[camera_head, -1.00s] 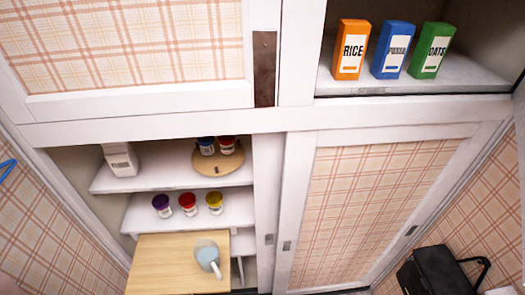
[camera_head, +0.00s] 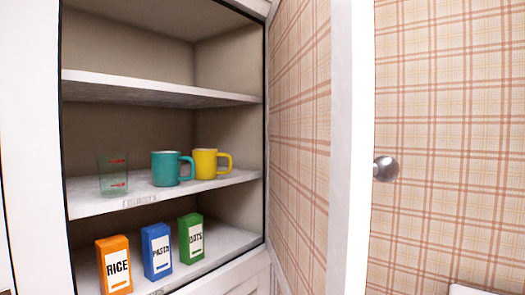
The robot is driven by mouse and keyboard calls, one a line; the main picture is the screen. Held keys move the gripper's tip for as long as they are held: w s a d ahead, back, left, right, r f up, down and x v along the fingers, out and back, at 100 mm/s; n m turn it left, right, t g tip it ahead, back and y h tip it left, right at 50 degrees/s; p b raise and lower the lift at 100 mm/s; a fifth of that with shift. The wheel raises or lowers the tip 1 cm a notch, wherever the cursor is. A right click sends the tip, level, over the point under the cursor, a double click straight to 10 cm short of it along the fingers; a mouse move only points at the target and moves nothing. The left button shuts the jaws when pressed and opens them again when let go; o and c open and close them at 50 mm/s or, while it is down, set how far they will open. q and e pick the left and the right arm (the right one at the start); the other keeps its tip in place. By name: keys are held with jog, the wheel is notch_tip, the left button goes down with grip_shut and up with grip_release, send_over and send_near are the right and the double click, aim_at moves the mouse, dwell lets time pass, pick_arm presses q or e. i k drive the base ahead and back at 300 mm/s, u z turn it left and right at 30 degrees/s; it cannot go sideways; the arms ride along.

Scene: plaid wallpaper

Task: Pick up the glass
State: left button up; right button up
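A clear glass (camera_head: 113,174) with red markings stands upright on the middle shelf (camera_head: 148,197) of an open cupboard, toward the left. A teal mug (camera_head: 167,169) and a yellow mug (camera_head: 206,163) stand to its right on the same shelf. Neither of my grippers shows in the head view.
The upper shelf (camera_head: 160,88) is empty. Rice (camera_head: 114,265), pasta (camera_head: 157,252) and oats (camera_head: 191,239) boxes stand on the shelf below. A plaid wall lies to the right, with a white post (camera_head: 349,130) and a round metal knob (camera_head: 386,168).

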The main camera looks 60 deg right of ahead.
aim_at(113, 168)
jog(key=k, duration=1.65)
jog(key=z, duration=1.3)
jog(key=i, duration=0.5)
jog(key=u, duration=0.05)
